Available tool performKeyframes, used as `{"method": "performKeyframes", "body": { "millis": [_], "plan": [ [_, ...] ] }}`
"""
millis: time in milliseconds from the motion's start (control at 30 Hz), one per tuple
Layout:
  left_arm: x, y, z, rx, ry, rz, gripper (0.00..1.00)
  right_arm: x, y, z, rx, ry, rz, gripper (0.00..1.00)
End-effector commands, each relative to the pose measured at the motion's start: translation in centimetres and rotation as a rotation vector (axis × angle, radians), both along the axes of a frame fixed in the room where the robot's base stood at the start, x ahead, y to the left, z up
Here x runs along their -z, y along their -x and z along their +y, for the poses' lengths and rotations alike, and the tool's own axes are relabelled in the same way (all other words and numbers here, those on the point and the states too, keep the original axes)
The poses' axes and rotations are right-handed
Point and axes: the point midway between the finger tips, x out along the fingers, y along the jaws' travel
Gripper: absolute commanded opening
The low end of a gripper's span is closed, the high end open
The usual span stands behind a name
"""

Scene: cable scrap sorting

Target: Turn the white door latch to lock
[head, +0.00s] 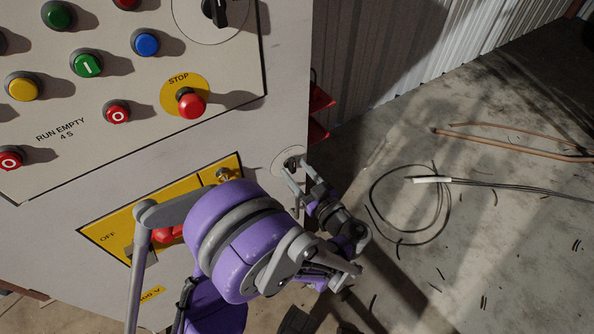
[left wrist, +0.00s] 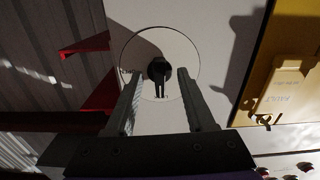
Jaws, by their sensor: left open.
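The white door latch is a round pale plate (head: 279,160) near the right edge of the grey cabinet door, partly hidden by my gripper. In the left wrist view the plate (left wrist: 182,49) has a dark knob (left wrist: 159,69) at its centre, with a narrow dark part pointing toward the bottom of the picture. My left gripper (head: 297,172) is open in front of the plate. In the left wrist view its two fingers (left wrist: 160,82) stand on either side of the knob, with a gap visible on both sides. My right gripper is not in view.
A red stop button (head: 190,103) and several other buttons sit on the panel above left. A yellow switch plate (head: 118,219) is left of my arm. Red brackets (left wrist: 98,98) stick out beside the cabinet edge. Cable (head: 432,180) lies on the floor at right.

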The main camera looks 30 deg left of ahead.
Motion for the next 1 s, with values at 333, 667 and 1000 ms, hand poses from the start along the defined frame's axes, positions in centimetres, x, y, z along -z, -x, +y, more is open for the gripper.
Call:
{"method": "performKeyframes", "body": {
  "millis": [333, 667, 1000],
  "plan": [
    [0.0, 1.0, -2.7, 0.003, 0.000, 0.001, 0.55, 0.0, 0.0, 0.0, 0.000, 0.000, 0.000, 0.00],
    [0.0, 2.3, -5.6, 0.002, 0.000, 0.001, 0.55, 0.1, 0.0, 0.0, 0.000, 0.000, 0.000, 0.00],
    [0.0, 2.7, -6.5, -0.001, 0.000, 0.001, 0.55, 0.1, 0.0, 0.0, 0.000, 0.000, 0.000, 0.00]
  ]
}}
